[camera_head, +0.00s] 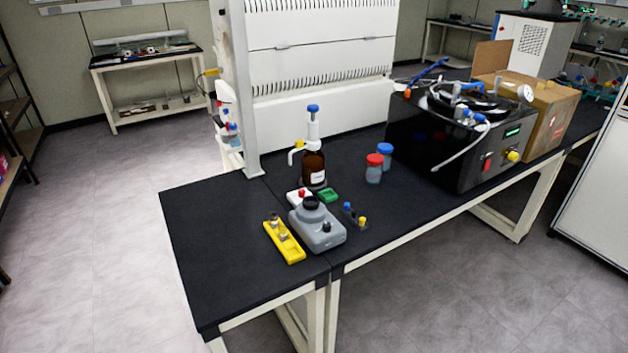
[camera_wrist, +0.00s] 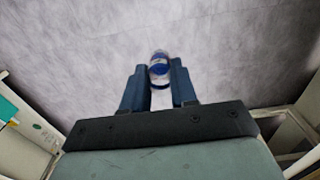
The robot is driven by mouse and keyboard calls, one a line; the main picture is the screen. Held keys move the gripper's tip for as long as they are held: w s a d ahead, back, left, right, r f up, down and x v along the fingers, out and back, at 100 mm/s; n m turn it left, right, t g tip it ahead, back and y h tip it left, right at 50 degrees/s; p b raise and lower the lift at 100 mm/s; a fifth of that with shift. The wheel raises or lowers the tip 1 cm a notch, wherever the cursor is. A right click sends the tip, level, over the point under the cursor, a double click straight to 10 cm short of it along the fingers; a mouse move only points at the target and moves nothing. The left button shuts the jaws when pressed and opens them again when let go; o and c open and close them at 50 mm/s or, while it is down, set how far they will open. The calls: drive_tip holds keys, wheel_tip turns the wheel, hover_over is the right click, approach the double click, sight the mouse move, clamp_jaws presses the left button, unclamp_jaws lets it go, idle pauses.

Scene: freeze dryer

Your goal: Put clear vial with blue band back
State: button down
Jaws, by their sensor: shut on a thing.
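My gripper (camera_wrist: 159,85) shows only in the wrist view. It is shut on the clear vial with the blue band (camera_wrist: 159,66), which sits between the two fingertips, above grey floor. Neither the gripper nor this vial shows in the head view. In the head view a yellow rack (camera_head: 289,248) with small vials in it lies at the front of the black bench. A small dark rack (camera_head: 357,222) with blue and yellow caps stands right of the grey mixer (camera_head: 318,231). A green block (camera_head: 328,195) and a white block with a red cap (camera_head: 294,196) stand behind the mixer.
A brown dispenser bottle (camera_head: 313,167) stands behind the mixer. A red-capped jar (camera_head: 374,171) and a blue-capped jar (camera_head: 385,155) stand to its right. The black freeze dryer (camera_head: 440,150) and a cardboard box (camera_head: 556,115) fill the right. The bench's left part (camera_head: 215,235) is clear.

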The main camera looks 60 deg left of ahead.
drive_tip(key=shift+a, duration=0.1)
drive_tip(key=s+a+r+n, duration=0.1)
drive_tip(key=s+a+n, duration=0.15)
drive_tip(key=a, duration=1.05)
drive_tip(key=s+a+n, duration=0.2)
drive_tip(key=s+a, duration=0.2)
drive_tip(key=a, duration=0.9)
drive_tip(key=s+a+r+n, duration=0.1)
drive_tip(key=s+a+n, duration=0.2)
drive_tip(key=a, duration=1)
drive_tip(key=s+a+r+n, duration=0.2)
drive_tip(key=s+a, duration=0.8)
drive_tip(key=a, duration=0.4)
drive_tip(key=s+a+r+n, duration=0.1)
drive_tip(key=s+a+n, duration=0.2)
drive_tip(key=s+a, duration=0.9)
drive_tip(key=s+a+r+n, duration=0.2)
drive_tip(key=s+a, duration=0.7)
drive_tip(key=a, duration=0.7)
drive_tip(key=shift+w+a+f, duration=0.1)
drive_tip(key=shift+w+f, duration=0.05)
drive_tip(key=shift+f, duration=4.4)
drive_tip(key=shift+f, duration=0.15)
drive_tip(key=c, duration=0.9)
unclamp_jaws()
